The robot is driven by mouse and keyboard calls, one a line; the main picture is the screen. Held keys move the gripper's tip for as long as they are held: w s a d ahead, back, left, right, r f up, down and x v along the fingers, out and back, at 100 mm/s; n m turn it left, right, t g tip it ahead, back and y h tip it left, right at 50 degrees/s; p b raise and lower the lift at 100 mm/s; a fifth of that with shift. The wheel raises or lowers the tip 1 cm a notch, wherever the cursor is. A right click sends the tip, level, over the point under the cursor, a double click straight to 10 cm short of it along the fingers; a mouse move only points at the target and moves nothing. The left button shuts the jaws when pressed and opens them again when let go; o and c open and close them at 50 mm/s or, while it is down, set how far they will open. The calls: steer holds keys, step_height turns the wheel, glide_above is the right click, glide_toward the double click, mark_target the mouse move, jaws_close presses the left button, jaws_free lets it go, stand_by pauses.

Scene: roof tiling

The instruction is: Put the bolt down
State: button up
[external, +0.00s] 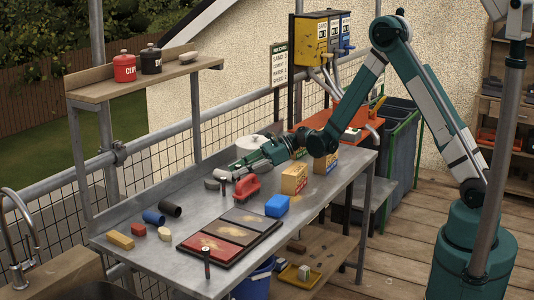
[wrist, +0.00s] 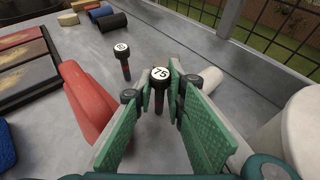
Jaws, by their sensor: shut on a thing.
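In the external view my gripper (external: 236,165) is low over the middle of the metal bench, pointing left, and largely hides the held bolt.
A red brush (external: 246,186) lies close beside my gripper. Dark and red tile panels (external: 215,250), a blue block (external: 277,206) and a yellow box (external: 294,179) are on the bench (external: 150,262). Another upright bolt (external: 206,262) stands near the front edge.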

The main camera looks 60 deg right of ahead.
steer(key=o, duration=0.9)
steer(key=shift+r, duration=0.1)
steer(key=shift+d+r, duration=0.1)
steer(key=p+v, duration=0.1)
steer(key=v, duration=0.2)
step_height(320, 180, up, 7)
steer(key=p, duration=0.1)
steer(key=shift+p, duration=0.4)
steer(key=shift+s, duration=0.1)
